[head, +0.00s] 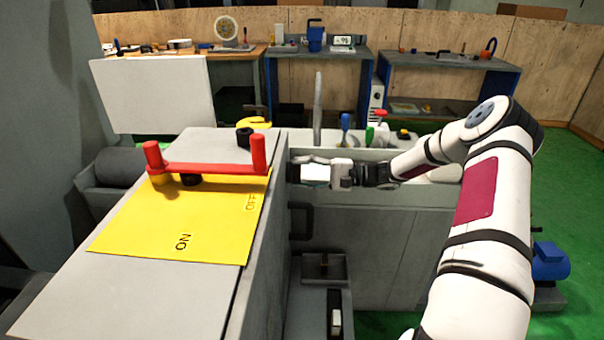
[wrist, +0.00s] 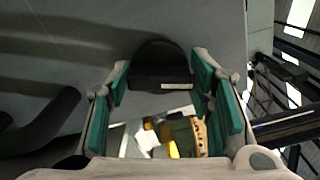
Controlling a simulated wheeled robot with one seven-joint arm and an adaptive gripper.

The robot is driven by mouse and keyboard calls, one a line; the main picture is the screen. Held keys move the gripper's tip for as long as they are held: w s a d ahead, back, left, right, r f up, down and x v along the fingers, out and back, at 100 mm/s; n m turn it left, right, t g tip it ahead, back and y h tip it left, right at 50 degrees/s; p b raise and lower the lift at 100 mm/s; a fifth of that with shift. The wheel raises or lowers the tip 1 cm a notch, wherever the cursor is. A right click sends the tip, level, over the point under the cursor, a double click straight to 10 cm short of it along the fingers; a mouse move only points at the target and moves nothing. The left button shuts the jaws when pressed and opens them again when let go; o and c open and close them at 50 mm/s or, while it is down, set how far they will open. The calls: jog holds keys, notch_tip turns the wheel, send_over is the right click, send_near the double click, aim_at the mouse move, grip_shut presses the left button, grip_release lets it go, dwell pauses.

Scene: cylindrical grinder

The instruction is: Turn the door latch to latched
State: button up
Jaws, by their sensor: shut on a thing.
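The door latch (wrist: 158,60) is a dark rounded knob on the grey door face (wrist: 90,60), with a small pale strip at its near edge. In the wrist view my gripper (wrist: 160,74) has its green-padded fingers on either side of the latch, shut on it. In the head view my gripper (head: 303,172) reaches in from the right against the side of the grey cabinet. The latch is largely hidden there by the fingers. I cannot read the latch's exact turn angle.
A black door handle (head: 301,221) sits just below my gripper. A red lever (head: 212,168) stands over a yellow ON/OFF plate (head: 185,222) on the cabinet top. Tools, including a green-handled one (head: 369,136), stand behind.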

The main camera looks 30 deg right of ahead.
jog(key=shift+f+n, duration=0.1)
jog(key=shift+n, duration=1.7)
jog(key=o, duration=1.2)
jog(key=shift+c, duration=0.2)
jog(key=shift+s+d, duration=0.1)
jog(key=v, duration=1.1)
jog(key=shift+s+d, duration=0.25)
jog(key=shift+d, duration=0.05)
jog(key=shift+d, duration=0.1)
